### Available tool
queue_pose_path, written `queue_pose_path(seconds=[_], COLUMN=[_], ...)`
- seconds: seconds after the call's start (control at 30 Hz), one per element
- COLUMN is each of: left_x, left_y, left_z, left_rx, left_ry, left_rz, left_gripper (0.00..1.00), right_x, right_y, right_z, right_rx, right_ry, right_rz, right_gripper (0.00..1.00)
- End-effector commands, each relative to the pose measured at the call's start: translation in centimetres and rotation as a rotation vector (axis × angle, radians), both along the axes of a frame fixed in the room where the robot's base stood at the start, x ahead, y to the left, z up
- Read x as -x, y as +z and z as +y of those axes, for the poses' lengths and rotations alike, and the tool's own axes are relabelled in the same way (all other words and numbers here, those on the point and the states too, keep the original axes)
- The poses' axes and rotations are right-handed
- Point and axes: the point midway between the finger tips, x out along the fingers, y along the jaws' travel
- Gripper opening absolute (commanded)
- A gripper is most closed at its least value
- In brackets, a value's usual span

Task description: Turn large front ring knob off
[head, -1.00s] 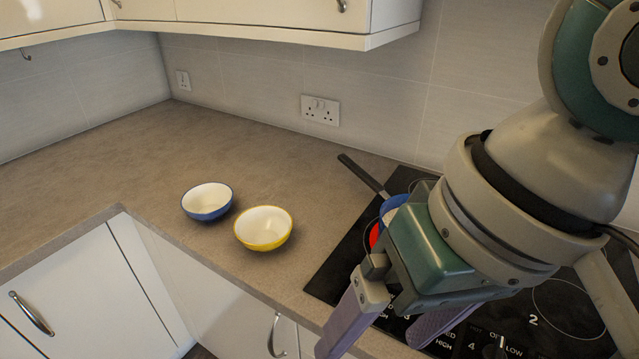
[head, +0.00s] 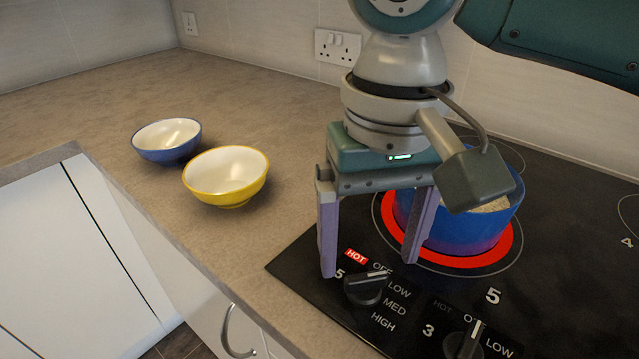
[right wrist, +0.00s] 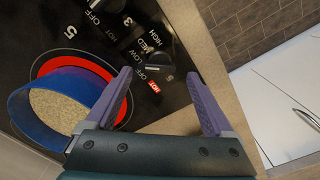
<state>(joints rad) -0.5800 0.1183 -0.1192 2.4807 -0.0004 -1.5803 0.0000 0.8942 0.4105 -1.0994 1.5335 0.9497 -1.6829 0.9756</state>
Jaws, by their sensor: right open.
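The black knob (head: 366,288) marked 5 is at the hob's front left, beside a lit red HOT sign; I cannot clearly read its setting. It also shows in the right wrist view (right wrist: 161,60). A large ring (head: 508,252) glows red under a blue pot (head: 470,232), with a 5 printed near it. My right gripper (head: 369,268) is open and points down, its two purple fingers apart on either side of the knob's area. In the right wrist view the fingertips (right wrist: 158,75) also flank the knob; contact cannot be told. My left gripper is out of view.
A second knob (head: 464,342), marked 3, is to the right along the hob's front. A yellow bowl (head: 226,178) and a blue bowl (head: 167,141) stand on the counter (head: 80,105) to the left. The pot is close behind the right finger. A wall socket (head: 337,46) is behind.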

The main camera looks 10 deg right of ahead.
Motion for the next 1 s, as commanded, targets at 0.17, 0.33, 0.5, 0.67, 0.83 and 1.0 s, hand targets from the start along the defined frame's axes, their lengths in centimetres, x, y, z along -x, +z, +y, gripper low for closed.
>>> queue_pose_path(seconds=[0.17,0.33,0.5,0.67,0.83,1.0], left_x=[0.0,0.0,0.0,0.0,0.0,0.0], left_y=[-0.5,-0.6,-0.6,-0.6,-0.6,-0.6], left_z=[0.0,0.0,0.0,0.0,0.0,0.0], left_rx=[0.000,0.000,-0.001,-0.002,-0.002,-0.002], left_ry=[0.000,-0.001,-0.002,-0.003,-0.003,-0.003], left_rz=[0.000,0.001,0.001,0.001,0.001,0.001], left_gripper=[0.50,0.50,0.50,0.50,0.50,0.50], right_x=[0.0,0.0,0.0,0.0,0.0,0.0], right_y=[-2.6,-3.4,-3.4,-3.4,-3.4,-3.4], right_z=[0.0,0.0,0.0,0.0,0.0,0.0], right_rx=[0.000,-0.001,-0.001,-0.001,-0.001,-0.001], right_ry=[0.001,0.002,0.003,0.003,0.003,0.002], right_rz=[0.000,-0.001,-0.002,-0.002,-0.002,-0.002], right_gripper=[0.88,0.88,0.88,0.75,0.56,0.37])
